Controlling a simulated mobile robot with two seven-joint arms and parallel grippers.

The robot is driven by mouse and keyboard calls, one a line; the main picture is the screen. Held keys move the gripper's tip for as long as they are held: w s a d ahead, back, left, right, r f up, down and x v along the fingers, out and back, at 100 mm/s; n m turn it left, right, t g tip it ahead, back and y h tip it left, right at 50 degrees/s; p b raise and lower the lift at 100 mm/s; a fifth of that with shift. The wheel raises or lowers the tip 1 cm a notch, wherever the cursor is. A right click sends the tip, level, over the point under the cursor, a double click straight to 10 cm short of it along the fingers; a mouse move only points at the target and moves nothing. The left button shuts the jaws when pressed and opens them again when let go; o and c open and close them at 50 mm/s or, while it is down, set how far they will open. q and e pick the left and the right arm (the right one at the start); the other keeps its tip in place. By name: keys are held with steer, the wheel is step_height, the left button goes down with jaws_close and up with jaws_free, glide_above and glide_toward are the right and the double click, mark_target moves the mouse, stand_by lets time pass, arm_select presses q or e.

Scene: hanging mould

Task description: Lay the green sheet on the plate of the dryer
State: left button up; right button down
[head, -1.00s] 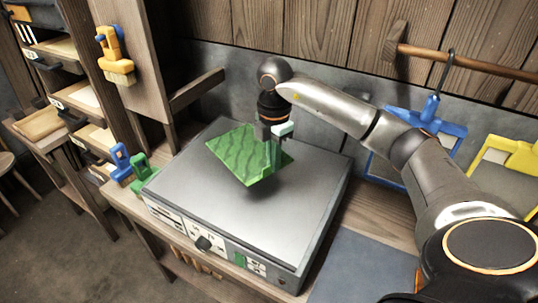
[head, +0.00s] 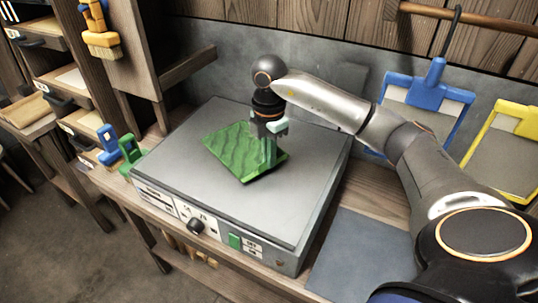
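The green sheet (head: 232,152), with a wavy relief, is low over the middle of the dryer's grey plate (head: 200,195). It lies nearly flat. A narrow dark shadow runs under its near edge, so I cannot tell whether it fully touches the plate. My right gripper (head: 268,158) points down at the sheet's right side, with its fingers at the sheet's edge and seemingly closed on it. The fingertips are partly hidden. My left gripper is not in view.
The dryer's front has a dark knob (head: 196,226) and a green switch (head: 235,241). Blue (head: 109,145) and green (head: 131,154) clips stand at its left. Blue (head: 430,105) and yellow (head: 510,150) frames are at the right. A dark mat (head: 355,260) lies on the bench.

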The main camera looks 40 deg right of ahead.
steer(key=shift+f, duration=0.25)
steer(key=c, duration=1)
jaws_free()
steer(key=shift+r, duration=0.1)
step_height(320, 180, up, 5)
steer(key=shift+f, duration=0.1)
step_height(320, 180, up, 8)
steer(key=shift+f+p, duration=0.2)
steer(key=shift+p, duration=0.75)
